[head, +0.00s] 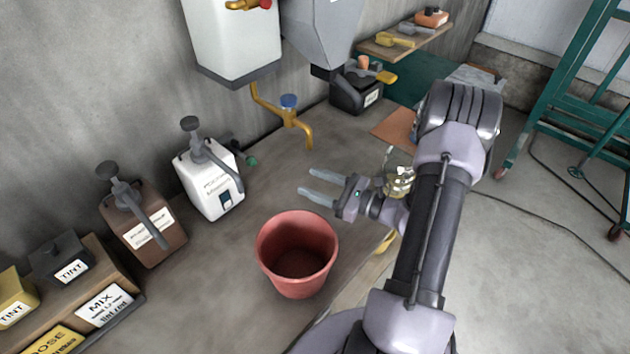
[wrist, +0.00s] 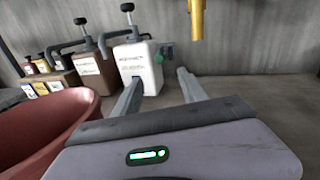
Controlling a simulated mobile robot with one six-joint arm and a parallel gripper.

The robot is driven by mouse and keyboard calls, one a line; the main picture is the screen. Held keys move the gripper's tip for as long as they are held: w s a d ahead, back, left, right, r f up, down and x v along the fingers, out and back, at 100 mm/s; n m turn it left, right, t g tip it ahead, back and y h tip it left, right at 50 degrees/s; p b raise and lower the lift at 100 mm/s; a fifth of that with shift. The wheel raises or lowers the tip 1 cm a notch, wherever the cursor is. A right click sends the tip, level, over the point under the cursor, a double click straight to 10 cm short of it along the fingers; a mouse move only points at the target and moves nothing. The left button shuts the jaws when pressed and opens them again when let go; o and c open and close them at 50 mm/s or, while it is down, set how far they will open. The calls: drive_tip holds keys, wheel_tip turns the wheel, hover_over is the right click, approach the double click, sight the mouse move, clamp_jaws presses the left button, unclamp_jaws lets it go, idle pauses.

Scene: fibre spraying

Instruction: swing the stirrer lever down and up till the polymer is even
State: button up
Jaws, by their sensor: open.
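The white polymer box (head: 210,185) stands on the bench against the wall, with a dark pump head and spout on top and a partly readable label. A short dark lever with a green end (head: 250,160) sticks out at its right side; I take it for the stirrer lever. In the wrist view the white box (wrist: 138,68) and green lever end (wrist: 164,52) are ahead of the fingers. My gripper (head: 306,182) is open and empty, to the right of the lever and apart from it. Its fingers (wrist: 157,82) point towards the wall. The polymer inside is hidden.
A red bucket (head: 297,248) stands just below my gripper in the head view. A brown pump box (head: 145,228) and tint boxes (head: 62,258) are at left. A yellow tap pipe (head: 290,118) hangs beyond the fingers. Bench between gripper and lever looks clear.

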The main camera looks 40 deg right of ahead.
sight(242, 155)
drive_tip(key=shift+c, duration=0.4)
drive_tip(key=shift+m+g+h, duration=0.6)
drive_tip(key=shift+g, duration=0.1)
drive_tip(key=w, duration=0.1)
drive_tip(key=w+a+r+p, duration=0.1)
drive_tip(key=w+a+p, duration=0.1)
drive_tip(key=shift+w+a+r, duration=0.15)
drive_tip(key=shift+a+r, duration=0.05)
drive_tip(key=shift+r, duration=0.2)
drive_tip(key=c, duration=0.7)
drive_tip(key=w+a+m+h, duration=0.1)
drive_tip(key=a+m+g+p, duration=0.1)
drive_tip(key=w+a+m+g+h+p, duration=0.1)
drive_tip(key=shift+w+a+r+h, duration=0.3)
drive_tip(key=shift+a+r, duration=0.1)
clamp_jaws()
drive_tip(key=w+a+f+m+h+b, duration=0.1)
drive_tip(key=w+a+f, duration=0.1)
drive_tip(key=w+f, duration=0.3)
drive_tip(key=w, duration=0.3)
drive_tip(key=shift+w+f+g, duration=0.15)
drive_tip(key=shift+g, duration=0.15)
drive_tip(key=shift+a, duration=0.1)
